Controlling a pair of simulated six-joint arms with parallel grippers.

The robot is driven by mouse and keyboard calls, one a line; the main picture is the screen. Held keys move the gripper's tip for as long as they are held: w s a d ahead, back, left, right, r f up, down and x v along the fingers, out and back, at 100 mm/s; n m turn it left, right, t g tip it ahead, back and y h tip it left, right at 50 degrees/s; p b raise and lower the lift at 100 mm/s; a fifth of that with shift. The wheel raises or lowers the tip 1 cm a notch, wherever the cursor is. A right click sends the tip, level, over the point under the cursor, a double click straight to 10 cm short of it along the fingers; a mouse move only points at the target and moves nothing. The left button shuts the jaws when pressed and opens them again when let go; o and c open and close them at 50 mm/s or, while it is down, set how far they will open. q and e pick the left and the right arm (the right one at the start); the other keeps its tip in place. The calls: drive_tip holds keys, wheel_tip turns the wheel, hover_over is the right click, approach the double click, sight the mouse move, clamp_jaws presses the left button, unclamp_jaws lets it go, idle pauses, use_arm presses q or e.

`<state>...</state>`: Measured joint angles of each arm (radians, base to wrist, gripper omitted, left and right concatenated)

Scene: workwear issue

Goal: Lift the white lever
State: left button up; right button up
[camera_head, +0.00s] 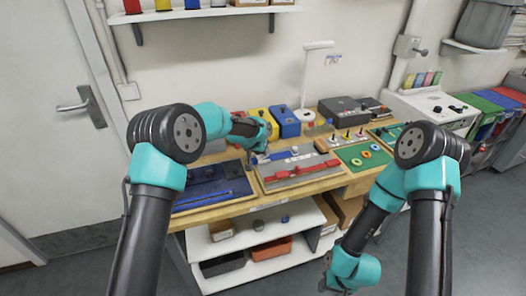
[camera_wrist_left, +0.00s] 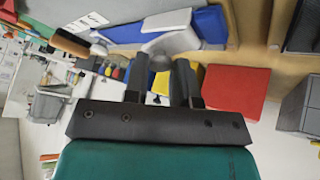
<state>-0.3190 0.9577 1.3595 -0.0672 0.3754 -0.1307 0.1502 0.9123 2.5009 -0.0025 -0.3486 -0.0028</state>
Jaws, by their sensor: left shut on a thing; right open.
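A grey board (camera_head: 299,172) with red, blue and white fittings lies on the wooden bench. My left gripper (camera_head: 262,152) is low over the left end of this board. In the left wrist view its two dark fingers (camera_wrist_left: 160,70) are shut on a white piece, which looks like the white lever (camera_wrist_left: 170,42), beside a blue block (camera_wrist_left: 209,24). The fingertips partly hide the lever, so its exact angle cannot be told. My right gripper (camera_head: 326,284) is open and empty, low in front of the shelf, away from the bench.
A blue tray (camera_head: 212,190) lies left of the board, and a green mat (camera_head: 362,155) with rings lies right of it. Yellow and blue bins (camera_head: 285,122) stand behind. Below is a white shelf (camera_head: 245,240) with boxes.

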use_arm(q)
drive_tip(key=shift+s+a+r+t+h, duration=0.1)
drive_tip(key=shift+a+t+h, duration=0.2)
drive_tip(key=shift+h, duration=0.35)
drive_tip(key=shift+s+a+t+h, duration=0.1)
drive_tip(key=shift+a+t+h, duration=0.2)
drive_tip(key=shift+h, duration=0.35)
drive_tip(key=shift+a+h, duration=0.15)
drive_tip(key=shift+h, duration=0.25)
drive_tip(key=o, duration=0.9)
drive_tip(key=shift+s, duration=0.1)
drive_tip(key=v, duration=1.7)
drive_tip(key=shift+s+a, duration=0.15)
drive_tip(key=shift+s, duration=0.1)
